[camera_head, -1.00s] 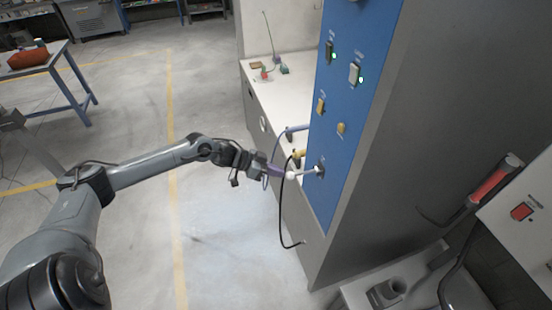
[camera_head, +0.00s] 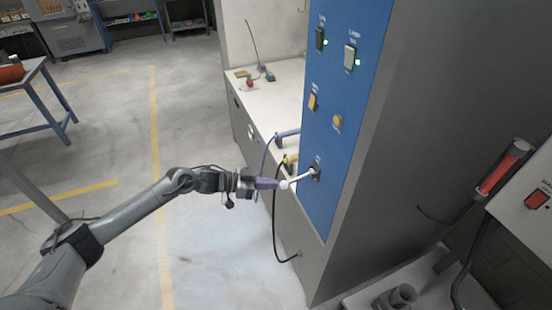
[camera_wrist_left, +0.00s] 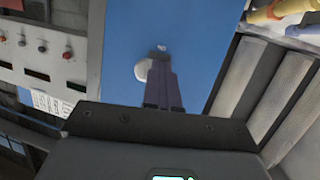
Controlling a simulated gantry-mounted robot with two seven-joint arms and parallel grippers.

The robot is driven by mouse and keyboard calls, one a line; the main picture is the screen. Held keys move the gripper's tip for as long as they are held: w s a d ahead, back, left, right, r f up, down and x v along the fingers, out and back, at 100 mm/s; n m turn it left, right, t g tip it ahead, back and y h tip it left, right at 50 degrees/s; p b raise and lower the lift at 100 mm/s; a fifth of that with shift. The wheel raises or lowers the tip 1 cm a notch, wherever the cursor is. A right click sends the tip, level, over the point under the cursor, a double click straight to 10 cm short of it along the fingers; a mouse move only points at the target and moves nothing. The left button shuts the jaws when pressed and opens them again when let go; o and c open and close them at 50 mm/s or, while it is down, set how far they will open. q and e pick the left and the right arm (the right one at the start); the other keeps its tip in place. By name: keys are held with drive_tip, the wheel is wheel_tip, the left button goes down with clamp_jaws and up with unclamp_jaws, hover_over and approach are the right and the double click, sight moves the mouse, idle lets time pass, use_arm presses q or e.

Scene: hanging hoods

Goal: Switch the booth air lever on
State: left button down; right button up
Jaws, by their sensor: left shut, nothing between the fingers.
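The booth air lever is a white rod with a round white knob (camera_head: 284,185), low on the blue panel (camera_head: 330,120). It sticks out from a small dark base (camera_head: 316,171) towards my left gripper. My left gripper (camera_head: 273,184) is shut and empty, its purple fingertips right at the knob. In the left wrist view the closed purple fingers (camera_wrist_left: 162,88) point at the blue panel, and the knob (camera_wrist_left: 141,69) shows just left of their tips, partly hidden. I cannot tell whether they touch. My right gripper is out of view.
Above the lever are two yellow switches (camera_head: 313,101) (camera_head: 337,120) and two upper switches with green lights (camera_head: 349,57).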

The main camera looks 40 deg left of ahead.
use_arm(q)
drive_tip(key=shift+w+d+f+t+h+b, duration=0.1)
drive_tip(key=shift+d+f+t+h+b, duration=0.55)
drive_tip(key=shift+f+b, duration=0.3)
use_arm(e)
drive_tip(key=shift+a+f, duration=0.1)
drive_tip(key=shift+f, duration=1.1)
use_arm(q)
drive_tip(key=shift+a+r+m, duration=0.1)
drive_tip(key=shift+r+m, duration=0.15)
drive_tip(key=shift+m, duration=0.05)
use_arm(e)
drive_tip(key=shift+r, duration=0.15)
use_arm(q)
drive_tip(key=w+a+r+p+v, duration=0.1)
drive_tip(key=r+p+v, duration=0.1)
drive_tip(key=v, duration=1.1)
drive_tip(key=shift+a+r, duration=0.25)
drive_tip(key=shift+a, duration=0.15)
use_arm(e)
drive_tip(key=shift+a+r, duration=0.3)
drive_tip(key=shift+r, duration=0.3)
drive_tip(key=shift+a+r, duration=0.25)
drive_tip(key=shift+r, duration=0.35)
use_arm(q)
drive_tip(key=shift+y, duration=0.25)
